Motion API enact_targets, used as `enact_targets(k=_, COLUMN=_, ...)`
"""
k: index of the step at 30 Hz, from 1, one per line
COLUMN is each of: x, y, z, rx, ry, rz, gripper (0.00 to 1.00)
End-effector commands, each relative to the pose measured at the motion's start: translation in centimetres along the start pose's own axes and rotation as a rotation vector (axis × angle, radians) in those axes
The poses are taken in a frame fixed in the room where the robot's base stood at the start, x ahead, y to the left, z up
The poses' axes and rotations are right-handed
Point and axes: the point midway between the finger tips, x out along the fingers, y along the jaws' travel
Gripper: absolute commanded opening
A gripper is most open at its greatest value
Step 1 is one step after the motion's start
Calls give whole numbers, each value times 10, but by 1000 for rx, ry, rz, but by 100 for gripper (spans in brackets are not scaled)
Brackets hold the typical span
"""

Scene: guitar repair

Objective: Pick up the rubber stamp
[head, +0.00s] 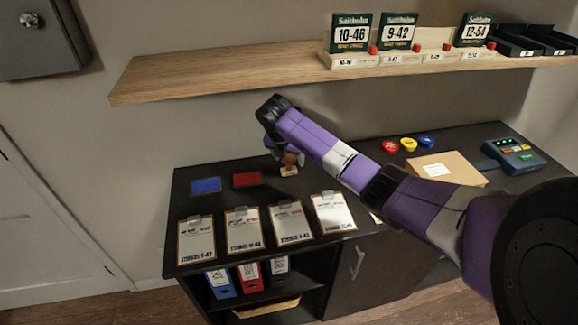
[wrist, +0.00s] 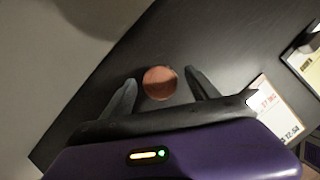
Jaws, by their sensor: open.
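The rubber stamp (head: 290,162) stands upright on the dark cabinet top, to the right of the red ink pad. It has a brown rounded handle and a pale base. In the wrist view its round brown top (wrist: 159,83) shows between the two finger tips, with a gap on each side. My gripper (wrist: 158,85) is open and lies over the stamp, with nothing held. In the head view my gripper (head: 284,156) is small and partly hidden by my own wrist and arm.
A blue pad (head: 206,185) and a red pad (head: 246,180) lie left of the stamp. Several clipboards (head: 243,229) lie along the front edge. A cardboard box (head: 447,168) and a card terminal (head: 515,155) are at right. A wooden shelf (head: 220,77) hangs above.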

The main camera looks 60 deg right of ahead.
Motion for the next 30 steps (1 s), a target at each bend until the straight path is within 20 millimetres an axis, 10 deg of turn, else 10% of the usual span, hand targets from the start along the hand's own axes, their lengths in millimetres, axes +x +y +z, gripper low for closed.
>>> enact_targets(k=11, x=12, y=0, z=0, rx=-1, ry=-1, rz=1, gripper=69)
enact_targets(k=21, x=11, y=0, z=0, rx=0, ry=-1, rz=0, gripper=4)
enact_targets(k=30, x=9, y=1, z=0, rx=-1, ry=-1, rz=1, gripper=4)
